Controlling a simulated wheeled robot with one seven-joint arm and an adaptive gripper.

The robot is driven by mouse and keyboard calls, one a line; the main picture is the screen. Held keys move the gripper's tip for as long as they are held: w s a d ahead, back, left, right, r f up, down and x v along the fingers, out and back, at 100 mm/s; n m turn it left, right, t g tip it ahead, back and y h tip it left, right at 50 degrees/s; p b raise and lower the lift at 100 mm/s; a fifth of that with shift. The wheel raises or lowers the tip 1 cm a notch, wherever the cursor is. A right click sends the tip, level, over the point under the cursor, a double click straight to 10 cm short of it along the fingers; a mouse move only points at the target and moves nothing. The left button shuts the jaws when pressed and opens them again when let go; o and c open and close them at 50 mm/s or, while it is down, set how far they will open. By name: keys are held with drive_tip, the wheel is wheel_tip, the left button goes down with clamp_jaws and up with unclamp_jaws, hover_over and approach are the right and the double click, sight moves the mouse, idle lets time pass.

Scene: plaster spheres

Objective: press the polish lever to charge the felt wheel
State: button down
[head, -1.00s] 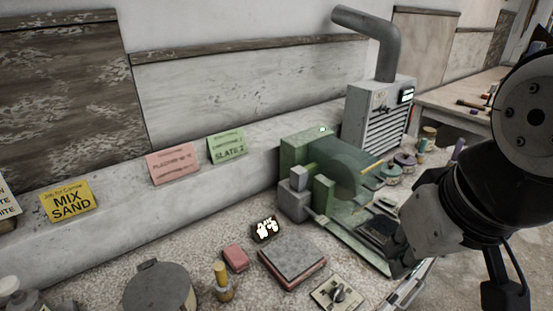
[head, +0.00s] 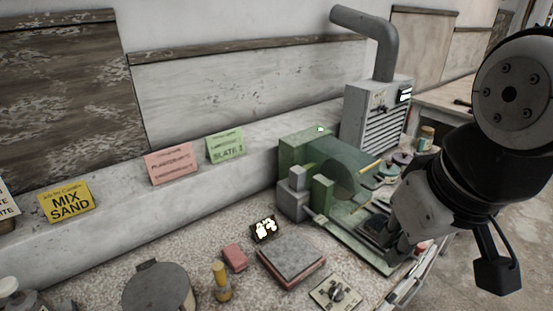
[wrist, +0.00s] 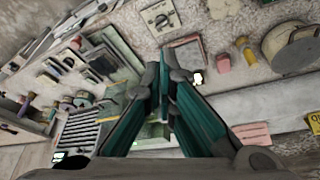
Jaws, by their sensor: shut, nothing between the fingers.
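A green bench machine (head: 305,148) with a round, see-through green disc or guard (head: 345,172) stands right of centre in the head view. A thin yellow rod (head: 370,167) shows beside the disc; I cannot tell whether it is the polish lever. The felt wheel is not clearly distinguishable. My gripper (head: 393,258) points down by the right front of the machine's base, partly hidden by my wrist. In the wrist view my gripper (wrist: 166,75) has its teal-lined fingers converging, shut and empty. Contact with the machine cannot be made out.
A grey vented cabinet (head: 375,115) with a pipe stands behind. A stone slab (head: 291,256), pink block (head: 234,258), yellow-topped tool (head: 220,278), lit display (head: 264,228), switch plate (head: 336,294) and lidded pot (head: 158,288) occupy the bench. Sign cards lean against the wall.

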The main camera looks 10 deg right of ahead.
drive_tip(key=w+r+n+g, duration=0.1)
drive_tip(key=w+n, duration=0.5)
drive_tip(key=w, duration=0.3)
drive_tip(key=n+g+h+p, duration=0.1)
drive_tip(key=n+g+p, duration=0.2)
drive_tip(key=n, duration=1)
hover_over(319, 219)
drive_tip(key=a, duration=0.1)
wheel_tip(319, 219, down, 16)
drive_tip(key=shift+s+r, duration=0.15)
drive_tip(key=shift+r, duration=0.05)
drive_tip(key=shift+f, duration=0.1)
drive_tip(key=shift+d+f+b, duration=0.15)
drive_tip(key=shift+f+b, duration=0.55)
drive_tip(key=shift+f, duration=1)
drive_tip(key=shift+d+f+b, duration=0.15)
drive_tip(key=shift+f+b, duration=0.5)
drive_tip(key=shift+f, duration=1.05)
